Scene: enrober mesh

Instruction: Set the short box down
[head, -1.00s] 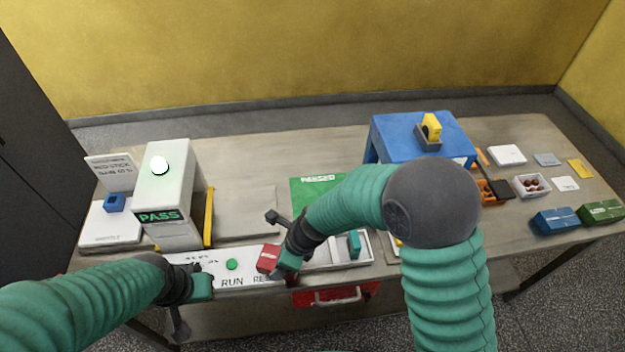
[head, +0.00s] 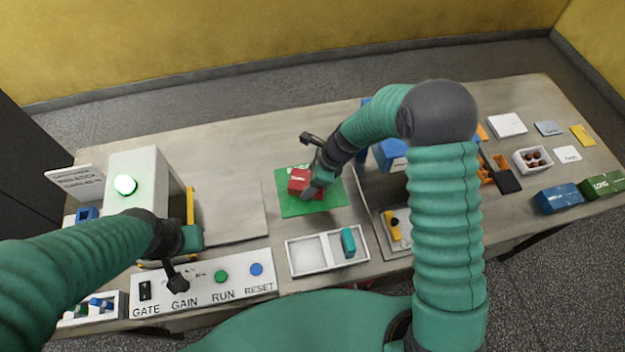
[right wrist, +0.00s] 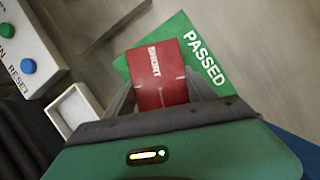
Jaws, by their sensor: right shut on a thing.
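The short box is red with a "SHORT" label. It shows in the head view (head: 299,180) and in the right wrist view (right wrist: 160,75). My right gripper (head: 308,188) is shut on it, over the green mat (head: 325,198) marked "PASSED" in the right wrist view (right wrist: 207,52). I cannot tell whether the box touches the mat. My left gripper (head: 178,279) is over the control panel (head: 240,285), near the GAIN label; its fingers are too unclear to judge.
A white two-part tray (head: 305,258) with a teal block (head: 348,242) stands in front of the mat. The white machine (head: 135,170) with a lit top is at left. A grey plate (head: 230,212) lies left of the mat. Blue (head: 560,199) and green boxes lie far right.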

